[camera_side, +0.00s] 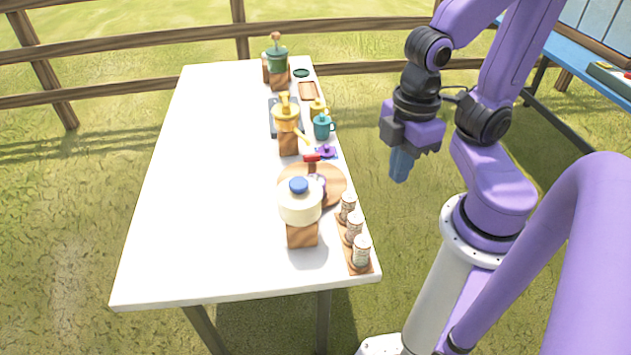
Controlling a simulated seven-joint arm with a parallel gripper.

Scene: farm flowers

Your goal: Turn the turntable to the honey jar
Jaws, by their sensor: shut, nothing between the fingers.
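The turntable (336,182) is a brown round disc near the right edge of the white table. A red-tipped post (312,158) stands at its far side, and a small purple-grey item on it is partly hidden. A cream container with a blue lid (300,200) on a wooden block covers its near left part. A yellow container (286,118) on a wooden block stands behind the turntable. I cannot tell for certain which item is the honey jar. My gripper (400,167) is shut and empty, pointing down, off the table's right side and apart from the turntable.
Several small pale jars (354,228) stand on a wooden strip at the near right edge. A teal mug (322,126), a small yellow pot (317,108) and a green container (277,60) stand farther back. The left half of the table (205,190) is clear.

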